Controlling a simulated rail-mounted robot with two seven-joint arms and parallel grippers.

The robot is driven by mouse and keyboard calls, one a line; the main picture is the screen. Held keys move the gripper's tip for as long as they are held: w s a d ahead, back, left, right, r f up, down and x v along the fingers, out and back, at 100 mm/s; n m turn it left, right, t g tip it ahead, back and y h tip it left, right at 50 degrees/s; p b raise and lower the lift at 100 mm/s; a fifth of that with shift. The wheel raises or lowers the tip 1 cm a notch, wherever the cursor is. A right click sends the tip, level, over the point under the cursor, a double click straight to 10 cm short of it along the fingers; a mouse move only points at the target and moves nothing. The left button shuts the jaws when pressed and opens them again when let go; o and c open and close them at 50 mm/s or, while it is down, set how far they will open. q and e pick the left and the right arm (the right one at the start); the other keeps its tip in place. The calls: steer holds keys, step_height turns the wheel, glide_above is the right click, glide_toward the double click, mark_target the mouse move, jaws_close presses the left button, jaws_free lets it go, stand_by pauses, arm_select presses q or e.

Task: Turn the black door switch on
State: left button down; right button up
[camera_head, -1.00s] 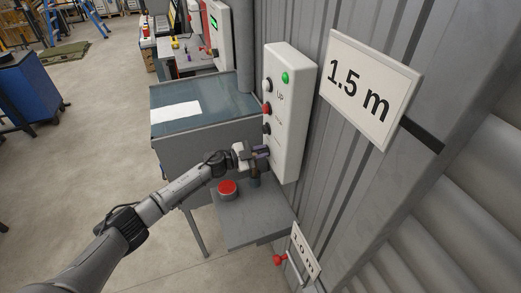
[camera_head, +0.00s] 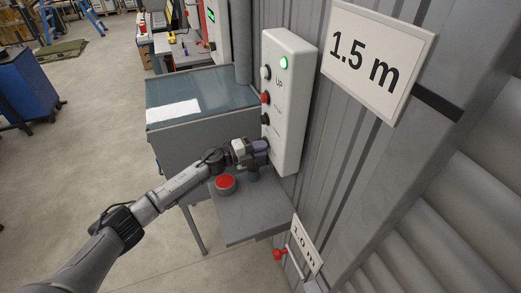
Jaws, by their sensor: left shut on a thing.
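A white control box (camera_head: 288,135) is fixed to the grey corrugated wall, with a lit green lamp (camera_head: 284,62) at its top. Down its left side are a white button (camera_head: 266,72), a red button (camera_head: 265,98) and a black knob (camera_head: 265,119). My left gripper (camera_head: 261,146) is at the lowest control, below that knob. It is shut, apparently on the black door switch, which the fingers hide, so its position cannot be read. My right gripper is not in view.
Below my left gripper, a grey shelf (camera_head: 259,218) carries a red mushroom button (camera_head: 226,182) and a small dark post (camera_head: 253,173). A grey cabinet (camera_head: 190,147) stands behind. A red-knobbed lever (camera_head: 279,254) and a 1.5 m sign (camera_head: 372,60) are on the right.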

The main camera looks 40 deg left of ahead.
arm_select(q)
steer(key=shift+f+m, duration=0.1)
steer(key=shift+m, duration=0.5)
steer(key=c, duration=1.1)
jaws_free()
steer(key=b+v, duration=0.1)
steer(key=v, duration=1.2)
steer(key=shift+s+a, duration=0.15)
steer(key=shift+s, duration=0.2)
